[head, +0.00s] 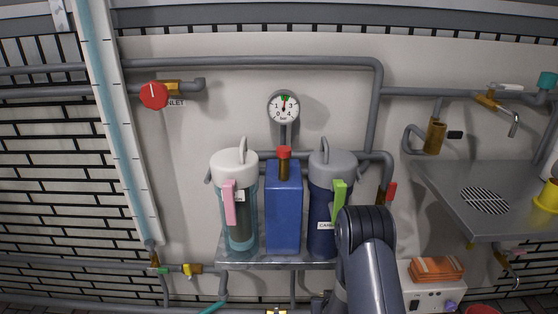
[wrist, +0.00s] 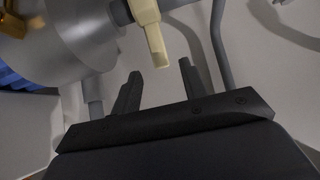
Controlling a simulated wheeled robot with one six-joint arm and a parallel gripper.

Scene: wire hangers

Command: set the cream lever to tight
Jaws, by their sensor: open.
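The cream lever (wrist: 150,30) shows at the top middle of the wrist view, its tip pointing down toward my gripper. My gripper (wrist: 160,84) is open, with one dark finger on each side and empty space between them. The lever's tip is just beyond the fingertips in the picture, and I see no contact. A rounded grey housing (wrist: 75,48) is beside the lever on the left. In the head view I cannot make out the cream lever or my gripper. I see no tight marking.
A grey pipe (wrist: 217,45) runs close to the right finger in the wrist view. In the head view, a pink-handled canister (head: 240,165), a blue box (head: 283,215) and a green-handled canister (head: 322,200) stand on a shelf. A metal sink (head: 450,195) is at right.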

